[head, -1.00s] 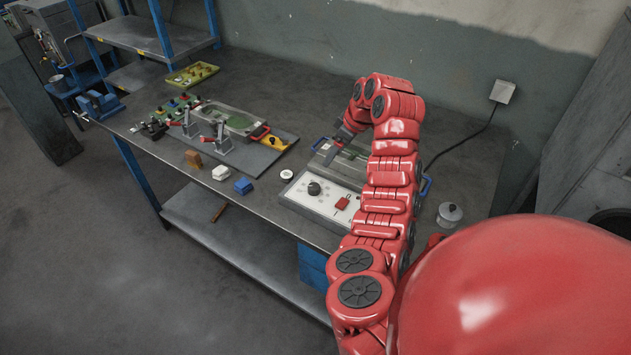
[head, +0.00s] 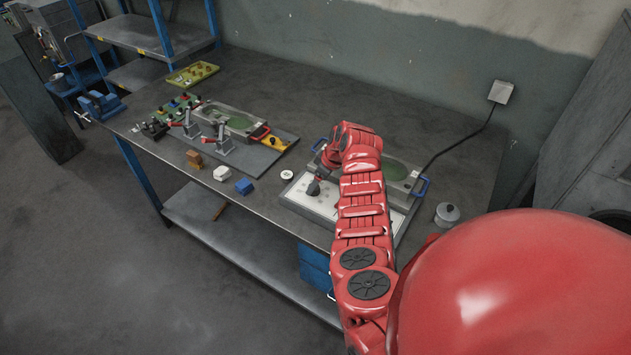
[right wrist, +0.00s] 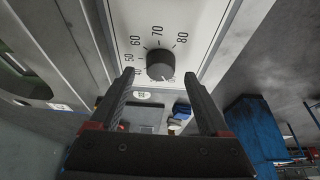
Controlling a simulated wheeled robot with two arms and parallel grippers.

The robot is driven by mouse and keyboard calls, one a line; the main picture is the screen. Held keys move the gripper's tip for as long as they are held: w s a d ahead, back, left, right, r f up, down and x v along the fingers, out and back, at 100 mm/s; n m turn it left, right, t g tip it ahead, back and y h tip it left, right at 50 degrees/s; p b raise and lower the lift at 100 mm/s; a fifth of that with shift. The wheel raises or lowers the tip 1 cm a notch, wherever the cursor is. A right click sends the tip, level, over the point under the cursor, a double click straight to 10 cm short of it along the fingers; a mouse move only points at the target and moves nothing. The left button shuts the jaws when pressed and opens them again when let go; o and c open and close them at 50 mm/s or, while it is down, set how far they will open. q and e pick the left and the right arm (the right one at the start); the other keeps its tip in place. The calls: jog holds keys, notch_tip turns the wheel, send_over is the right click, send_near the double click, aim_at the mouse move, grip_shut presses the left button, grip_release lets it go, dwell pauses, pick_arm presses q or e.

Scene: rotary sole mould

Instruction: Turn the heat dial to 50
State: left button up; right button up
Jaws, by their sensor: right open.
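The heat dial (right wrist: 160,64) is a round black knob on a white panel. Printed numbers 50, 60, 70 and 80 arc around it in the right wrist view. I cannot tell for sure where its pointer sits. My right gripper (right wrist: 160,74) is open, its two dark fingers pointing at the dial, one on each side of it in the picture. I see no contact with the knob. In the head view my right arm reaches over the heater unit's white panel (head: 297,193), and the gripper partly covers the dial area. My left gripper is not in view.
A small white disc (head: 287,174), a blue block (head: 243,186) and a clamp fixture (head: 235,150) lie to the left. A lidded metal pot (head: 447,213) stands to the right.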

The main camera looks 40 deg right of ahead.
jog(key=shift+x, duration=0.95)
grip_shut()
